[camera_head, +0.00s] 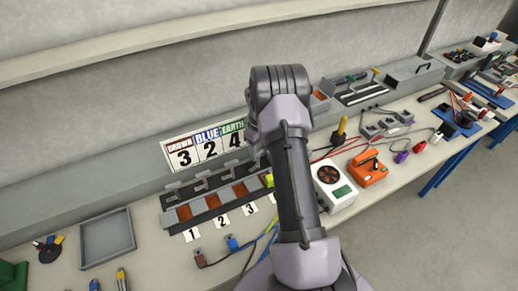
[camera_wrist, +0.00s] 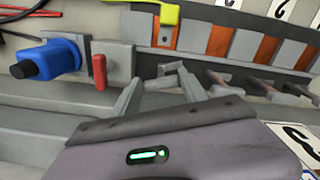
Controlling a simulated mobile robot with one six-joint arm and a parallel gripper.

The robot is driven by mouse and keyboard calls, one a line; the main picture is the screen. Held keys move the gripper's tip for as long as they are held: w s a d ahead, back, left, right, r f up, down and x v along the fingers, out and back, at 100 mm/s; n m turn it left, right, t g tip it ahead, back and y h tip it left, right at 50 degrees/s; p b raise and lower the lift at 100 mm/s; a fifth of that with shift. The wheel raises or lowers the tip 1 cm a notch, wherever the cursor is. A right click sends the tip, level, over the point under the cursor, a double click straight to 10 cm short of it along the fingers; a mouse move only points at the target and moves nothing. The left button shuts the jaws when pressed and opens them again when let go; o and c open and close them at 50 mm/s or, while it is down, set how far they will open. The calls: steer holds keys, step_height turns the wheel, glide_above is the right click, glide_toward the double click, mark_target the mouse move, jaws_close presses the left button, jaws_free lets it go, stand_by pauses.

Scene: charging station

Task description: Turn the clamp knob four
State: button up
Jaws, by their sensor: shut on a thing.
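The clamp block (camera_head: 212,203) sits on the bench, with orange and grey slots in a row and small grey clamp knobs along its back. Number cards 1 (camera_head: 191,234), 2 (camera_head: 221,222) and 3 (camera_head: 249,209) lie in front. My arm hides the block's right end and my gripper in the head view. In the wrist view my gripper (camera_wrist: 161,80) has one finger on each side of the leftmost grey clamp knob (camera_wrist: 168,72), clamp knob four, and is shut on it. The other clamp knobs (camera_wrist: 222,82) run off to the right.
In the wrist view, a blue part with a black tip (camera_wrist: 48,60) and a red lever (camera_wrist: 99,71) stand left of my fingers. The label sign (camera_head: 205,145) stands behind the block. An empty grey tray (camera_head: 108,237) lies left.

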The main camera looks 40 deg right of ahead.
steer(key=n, duration=0.2)
steer(key=n+p, duration=0.1)
steer(key=n, duration=0.2)
steer(key=shift+w+d+r+n, duration=0.1)
steer(key=shift+d+n, duration=0.05)
steer(key=shift+n, duration=0.15)
steer(key=n+p, duration=0.1)
steer(key=n, duration=0.3)
steer(key=shift+w+d+n, duration=0.1)
steer(key=shift+n, duration=0.6)
steer(key=o, duration=1.4)
steer(key=shift+p, duration=0.3)
step_height(320, 180, up, 17)
steer(key=p, duration=0.3)
steer(key=shift+r, duration=0.15)
